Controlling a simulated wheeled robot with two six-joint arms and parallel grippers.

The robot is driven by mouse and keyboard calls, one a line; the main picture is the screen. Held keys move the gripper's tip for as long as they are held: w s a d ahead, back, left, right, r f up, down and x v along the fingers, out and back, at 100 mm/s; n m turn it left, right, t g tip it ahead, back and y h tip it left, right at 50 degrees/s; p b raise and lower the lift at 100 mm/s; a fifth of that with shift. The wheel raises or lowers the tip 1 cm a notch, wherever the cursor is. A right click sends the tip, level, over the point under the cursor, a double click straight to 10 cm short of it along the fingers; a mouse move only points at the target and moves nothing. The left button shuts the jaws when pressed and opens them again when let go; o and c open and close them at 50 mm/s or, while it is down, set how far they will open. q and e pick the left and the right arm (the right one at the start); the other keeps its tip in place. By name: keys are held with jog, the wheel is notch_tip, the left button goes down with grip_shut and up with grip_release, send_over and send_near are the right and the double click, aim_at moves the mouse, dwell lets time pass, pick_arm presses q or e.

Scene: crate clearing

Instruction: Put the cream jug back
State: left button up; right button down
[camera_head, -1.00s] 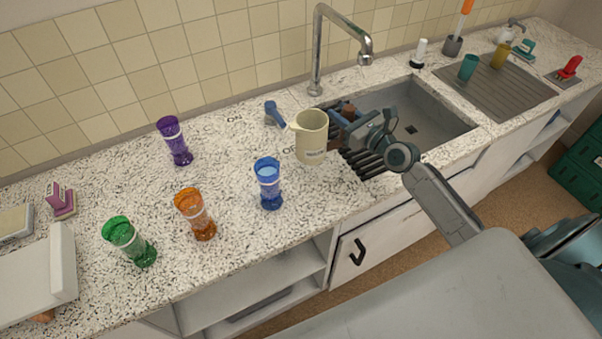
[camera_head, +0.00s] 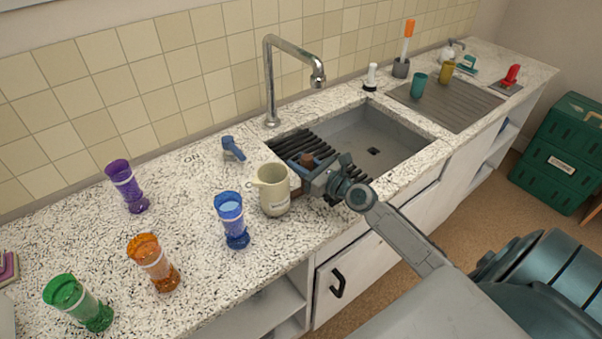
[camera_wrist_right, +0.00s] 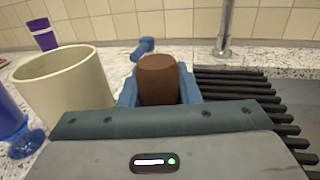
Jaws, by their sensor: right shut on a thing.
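The cream jug (camera_head: 272,192) is a pale tapered cup with a spout on its left, a small dark label and a brown handle. In the head view it is upright beside the sink's front left, right of the blue glass. My right gripper (camera_head: 305,178) is shut on the brown handle (camera_wrist_right: 158,80) at the jug's right side. In the right wrist view the blue fingers flank the handle and the jug (camera_wrist_right: 62,92) is at the left. I cannot tell whether its base touches the counter. My left gripper is not in view.
A blue glass (camera_head: 232,222) stands close left of the jug; orange (camera_head: 153,262), green (camera_head: 80,303) and purple (camera_head: 127,187) glasses stand farther left. The sink (camera_head: 375,135) with a black rack (camera_head: 290,148) and tall tap (camera_head: 268,85) is behind the gripper. A blue lever (camera_head: 232,148) is behind the jug.

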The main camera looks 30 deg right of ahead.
jog(key=shift+f, duration=0.65)
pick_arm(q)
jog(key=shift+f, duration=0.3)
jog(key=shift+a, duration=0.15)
pick_arm(e)
jog(key=c, duration=1.5)
grip_release()
jog(key=shift+f, duration=0.1)
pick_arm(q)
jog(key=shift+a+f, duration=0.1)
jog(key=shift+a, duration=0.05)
pick_arm(e)
jog(key=o, duration=0.4)
